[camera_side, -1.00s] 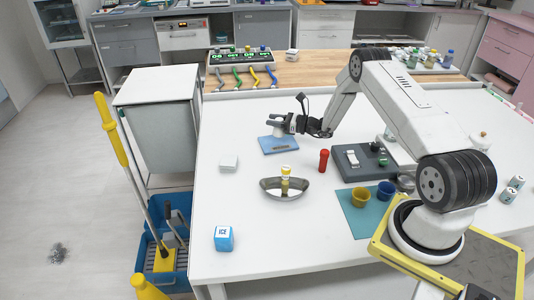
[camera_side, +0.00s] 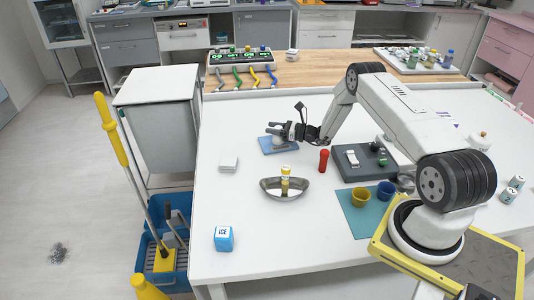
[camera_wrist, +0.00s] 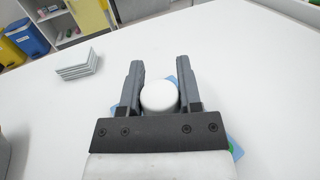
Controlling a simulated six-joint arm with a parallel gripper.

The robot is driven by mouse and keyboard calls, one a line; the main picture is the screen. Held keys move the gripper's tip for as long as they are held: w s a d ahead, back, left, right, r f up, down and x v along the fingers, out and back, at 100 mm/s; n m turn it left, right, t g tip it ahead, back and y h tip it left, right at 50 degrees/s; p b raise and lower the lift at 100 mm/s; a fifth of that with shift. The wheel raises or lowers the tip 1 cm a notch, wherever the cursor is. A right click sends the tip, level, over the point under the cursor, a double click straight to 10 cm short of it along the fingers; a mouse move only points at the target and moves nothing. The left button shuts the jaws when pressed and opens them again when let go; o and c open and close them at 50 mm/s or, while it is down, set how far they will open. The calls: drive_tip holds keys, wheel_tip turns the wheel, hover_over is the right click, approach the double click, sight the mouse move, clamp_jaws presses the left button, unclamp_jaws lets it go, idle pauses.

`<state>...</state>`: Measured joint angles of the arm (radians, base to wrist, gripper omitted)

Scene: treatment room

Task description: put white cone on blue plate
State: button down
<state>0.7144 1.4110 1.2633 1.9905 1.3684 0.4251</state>
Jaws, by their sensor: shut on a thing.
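My gripper (camera_side: 283,131) is at the far left part of the white table, over the blue plate (camera_side: 288,149). It is shut on the white cone (camera_side: 278,141). In the wrist view, the cone (camera_wrist: 159,95) shows as a rounded white top between the two grey fingers of my gripper (camera_wrist: 160,88). The plate lies flat beneath, and only parts of its edge show past the fingers and the gripper body. The cone's lower end is hidden in the wrist view, and I cannot tell whether it touches the plate.
A red bottle (camera_side: 323,160) and a dark grey device (camera_side: 352,164) are to the right. A white stack (camera_side: 229,163) lies to the left. Clear table surrounds the plate.

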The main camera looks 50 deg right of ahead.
drive_tip(key=shift+f, duration=0.1)
drive_tip(key=shift+c, duration=1.4)
unclamp_jaws()
drive_tip(key=shift+s+d, duration=0.1)
drive_tip(key=shift+s, duration=0.05)
drive_tip(key=v, duration=0.5)
drive_tip(key=shift+r, duration=0.3)
wheel_tip(320, 180, up, 7)
drive_tip(key=shift+f, duration=0.2)
drive_tip(key=shift+w, duration=0.2)
